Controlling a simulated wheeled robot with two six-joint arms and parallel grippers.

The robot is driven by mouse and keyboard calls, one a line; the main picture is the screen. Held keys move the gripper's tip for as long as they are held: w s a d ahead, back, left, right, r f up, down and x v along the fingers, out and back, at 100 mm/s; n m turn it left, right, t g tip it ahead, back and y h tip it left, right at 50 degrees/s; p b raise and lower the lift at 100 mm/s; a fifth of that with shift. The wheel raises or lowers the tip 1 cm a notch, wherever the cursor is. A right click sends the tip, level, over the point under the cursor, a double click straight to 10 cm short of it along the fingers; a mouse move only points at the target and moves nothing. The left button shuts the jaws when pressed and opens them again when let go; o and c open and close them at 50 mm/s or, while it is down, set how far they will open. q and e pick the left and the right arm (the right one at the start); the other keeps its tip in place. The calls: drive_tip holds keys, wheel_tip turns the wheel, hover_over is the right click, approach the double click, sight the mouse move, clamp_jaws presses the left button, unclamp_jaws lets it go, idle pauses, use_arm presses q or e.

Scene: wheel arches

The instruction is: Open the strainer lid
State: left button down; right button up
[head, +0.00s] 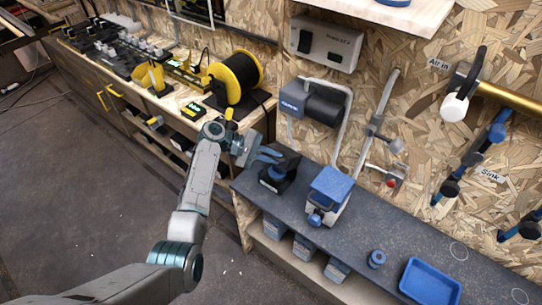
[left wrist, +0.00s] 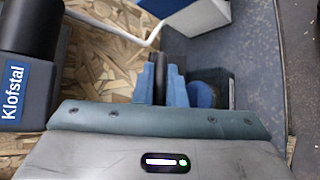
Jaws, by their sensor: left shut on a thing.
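A black unit with a round blue part in it (head: 276,173) stands at the left end of the dark counter; I take it as the strainer. Its black upper piece (head: 290,163) looks tilted up, though how far is unclear. My left gripper (head: 270,155) reaches it from the left. In the left wrist view my left gripper (left wrist: 161,82) has its blue fingers shut on a thin black edge (left wrist: 160,64), which appears to be the lid. The round blue part (left wrist: 207,88) shows just right of the fingers. The right gripper is in neither view.
A white unit with a blue top (head: 332,186) stands right of the strainer. The dark pump (head: 312,103) hangs on the wall above. A blue tray (head: 430,283) and small blue cap (head: 376,258) lie right on the counter (head: 345,239). A yellow hose reel (head: 237,77) stands behind.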

use_arm(q)
drive_tip(key=c, duration=1.5)
unclamp_jaws()
drive_tip(key=shift+f, duration=0.1)
drive_tip(key=b+v, duration=0.1)
drive_tip(key=v, duration=0.9)
drive_tip(key=shift+a+r+b, duration=0.25)
drive_tip(key=shift+a+b, duration=0.1)
drive_tip(key=shift+b, duration=0.05)
drive_tip(key=shift+c, duration=0.4)
